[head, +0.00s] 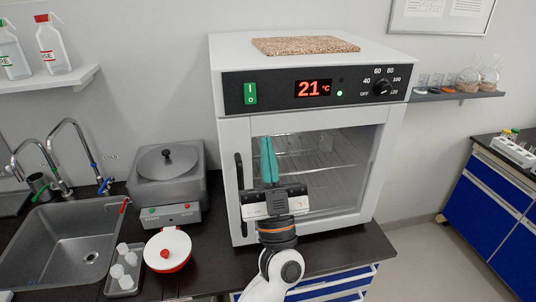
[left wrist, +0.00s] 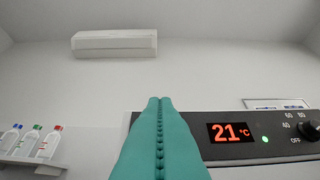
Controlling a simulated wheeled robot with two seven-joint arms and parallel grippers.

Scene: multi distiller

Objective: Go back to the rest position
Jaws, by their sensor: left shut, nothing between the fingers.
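My left gripper (head: 269,160) has teal fingers pressed together, pointing up, with nothing between them. It is in front of the glass door of the white oven (head: 227,150). In the left wrist view the shut fingers (left wrist: 160,135) show in the middle, with the oven's control panel (left wrist: 270,133) to their right. The oven door looks closed, with its black handle (head: 240,172) to the left of my gripper. The display (head: 313,88) reads 21 °C. My right gripper is not in view.
A cork-like mat (head: 305,45) lies on the oven. Left are a grey lidded bath (head: 167,190), a red-and-white lidded pot (head: 167,250), a small tray with white pieces (head: 123,287) and a sink (head: 62,240). Shelves hold bottles and flasks. Floor (head: 440,260) is clear at right.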

